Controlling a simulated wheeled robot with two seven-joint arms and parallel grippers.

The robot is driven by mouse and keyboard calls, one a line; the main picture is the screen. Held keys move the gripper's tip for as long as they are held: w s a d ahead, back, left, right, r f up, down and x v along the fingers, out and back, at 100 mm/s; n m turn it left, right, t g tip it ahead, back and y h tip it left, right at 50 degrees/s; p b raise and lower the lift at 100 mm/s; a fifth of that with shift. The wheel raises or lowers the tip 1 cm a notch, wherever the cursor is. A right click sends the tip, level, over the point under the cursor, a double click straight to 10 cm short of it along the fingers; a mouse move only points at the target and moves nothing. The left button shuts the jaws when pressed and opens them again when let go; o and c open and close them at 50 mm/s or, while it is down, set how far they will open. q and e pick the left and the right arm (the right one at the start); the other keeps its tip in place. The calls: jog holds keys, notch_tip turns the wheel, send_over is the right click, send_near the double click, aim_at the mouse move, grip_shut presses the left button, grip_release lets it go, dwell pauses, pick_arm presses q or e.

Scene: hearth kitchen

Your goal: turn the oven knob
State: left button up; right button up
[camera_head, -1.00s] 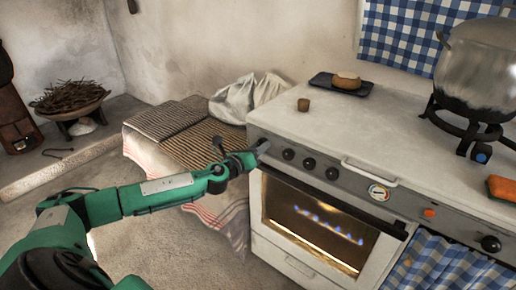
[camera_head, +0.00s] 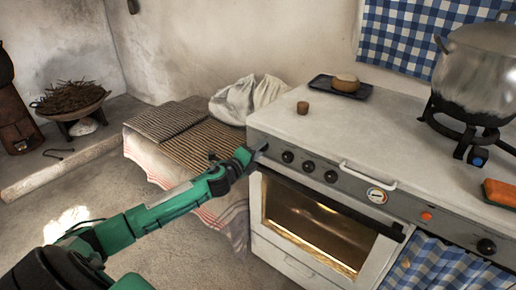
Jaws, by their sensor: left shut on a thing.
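The white oven (camera_head: 273,224) stands at centre right, its window showing a warm-lit inside with no flames. Dark round knobs (camera_head: 309,166) sit in a row on its grey front panel. My left gripper (camera_head: 259,151) is at the left end of this row, against the panel, shut on a knob that the gripper mostly hides. The knob's angle cannot be read. My right gripper is not in view.
A large pot (camera_head: 478,72) stands on a burner at right. A low cloth-covered bench (camera_head: 184,168) is left of the oven. Open floor lies in front.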

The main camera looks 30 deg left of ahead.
pick_arm(q)
jog(key=shift+n, duration=0.5)
jog(key=shift+n+p, duration=0.3)
jog(key=shift+p, duration=0.1)
jog(key=shift+n+p, duration=0.7)
jog(key=shift+n, duration=0.7)
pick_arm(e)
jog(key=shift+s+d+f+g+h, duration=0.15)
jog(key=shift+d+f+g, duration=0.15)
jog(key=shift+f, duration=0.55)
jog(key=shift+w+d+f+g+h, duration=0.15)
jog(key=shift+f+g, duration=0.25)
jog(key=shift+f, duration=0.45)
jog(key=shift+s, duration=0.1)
pick_arm(q)
jog(key=o, duration=1)
jog(key=shift+a, duration=0.1)
jog(key=shift+s, duration=0.15)
